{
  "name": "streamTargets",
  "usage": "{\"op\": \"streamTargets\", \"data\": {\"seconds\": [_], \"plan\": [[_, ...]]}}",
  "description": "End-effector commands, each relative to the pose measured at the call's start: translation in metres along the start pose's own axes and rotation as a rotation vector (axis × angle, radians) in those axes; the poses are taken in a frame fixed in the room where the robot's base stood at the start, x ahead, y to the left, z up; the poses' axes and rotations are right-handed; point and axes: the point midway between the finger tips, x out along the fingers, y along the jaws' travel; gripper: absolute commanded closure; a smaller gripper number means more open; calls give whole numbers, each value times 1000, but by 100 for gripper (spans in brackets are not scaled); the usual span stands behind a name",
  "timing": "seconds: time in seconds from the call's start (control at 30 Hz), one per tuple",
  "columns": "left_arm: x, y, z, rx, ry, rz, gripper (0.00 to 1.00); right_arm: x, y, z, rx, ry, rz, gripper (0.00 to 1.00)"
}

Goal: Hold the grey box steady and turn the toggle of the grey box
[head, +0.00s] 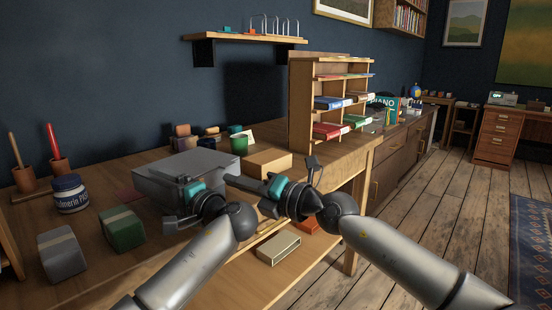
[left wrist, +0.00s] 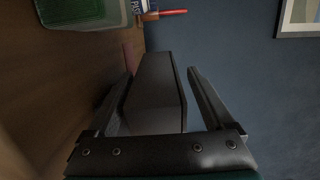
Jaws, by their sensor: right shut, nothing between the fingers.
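The grey box (head: 187,170) sits on the wooden workbench, left of the middle in the head view. My left gripper (head: 180,190) is at its near side. In the left wrist view, the box (left wrist: 155,95) lies between the two spread fingers (left wrist: 160,95), with a gap showing at the right finger. My right gripper (head: 234,181) is shut and empty, its tips pointing left beside the box's right side. I cannot tell whether they touch it. The toggle cannot be made out; the grippers cover part of the near and right sides.
A green box (head: 122,230), a grey block (head: 62,254) and a labelled jar (head: 70,194) stand on the bench to the left. A cardboard box (head: 269,162) and a green cup (head: 239,144) stand behind my right gripper. A wooden shelf unit (head: 299,110) rises further right.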

Motion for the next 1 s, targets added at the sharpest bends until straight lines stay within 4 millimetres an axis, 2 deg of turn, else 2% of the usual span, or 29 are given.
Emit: {"op": "streamTargets", "data": {"seconds": [0.07, 0.37, 0.8, 1.0], "plan": [[0, 1, 0, 2, 0, 1, 3, 0, 0, 0, 0, 0, 0, 100], [-3, 2, 0, 3, 0, 3, 3, 0, 0, 0, 0, 0, 0, 100], [-67, 1, -1, 2, 2, 2, 3, 0, 0, 0, 0, 0, 0, 100], [-76, 1, 0, 3, 1, 2, 3, 0, 0, 0, 0, -1, 0, 100]]}}
